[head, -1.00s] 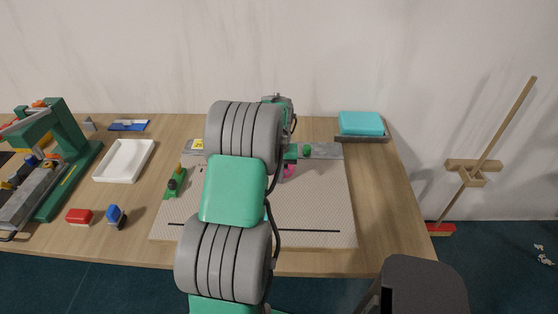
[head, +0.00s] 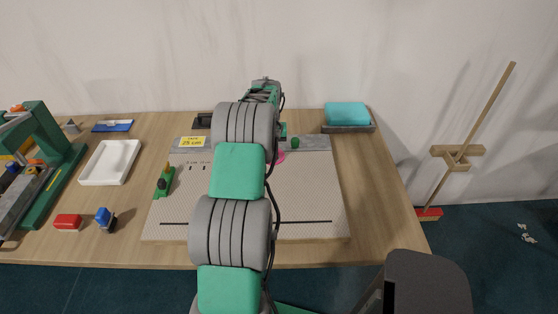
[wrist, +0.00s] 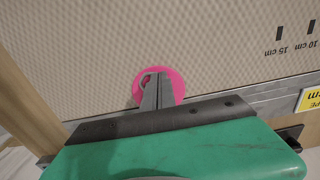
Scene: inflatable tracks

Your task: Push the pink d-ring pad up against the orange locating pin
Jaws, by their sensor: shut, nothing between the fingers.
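The pink d-ring pad (wrist: 177,82) is a round pink disc lying on the pale textured mat in the wrist view. A sliver of it shows beside my arm in the head view (head: 281,157). My gripper (wrist: 160,77) is shut and empty, its fingers over the pad and hiding its middle; I cannot tell whether they touch it. A green fixture with a black knob (head: 163,182) stands at the mat's left edge, with a small orange tip (head: 168,166); I cannot tell whether this is the locating pin.
A white tray (head: 110,162), red block (head: 68,222) and blue item (head: 105,217) lie left.

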